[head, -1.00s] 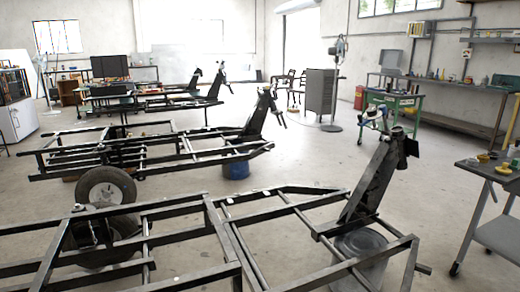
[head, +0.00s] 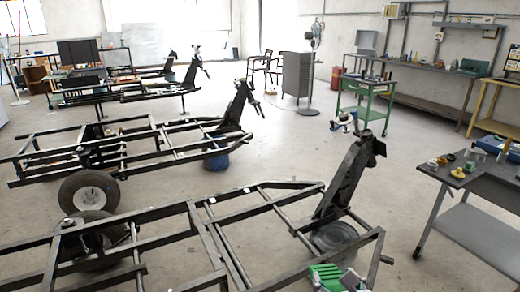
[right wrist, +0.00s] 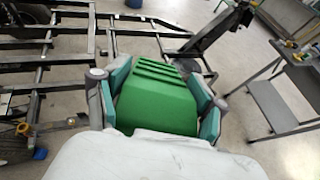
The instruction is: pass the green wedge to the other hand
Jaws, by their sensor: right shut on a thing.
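The green wedge (right wrist: 158,98) is a ribbed green block, seen large in the right wrist view. My right gripper (right wrist: 160,82) is shut on it, with one teal-padded finger on each side. In the head view the wedge (head: 326,278) shows at the bottom edge, partly cut off, with part of my right gripper (head: 350,280) beside it. The wedge is held up in the air in front of the black metal frame. My left gripper is not in either view.
A black trailer frame (head: 205,240) spans the foreground, with its upright post (head: 345,180) close behind the wedge. A dark worktable (head: 480,184) with small items stands at the right. Open floor (head: 290,150) lies behind the frame.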

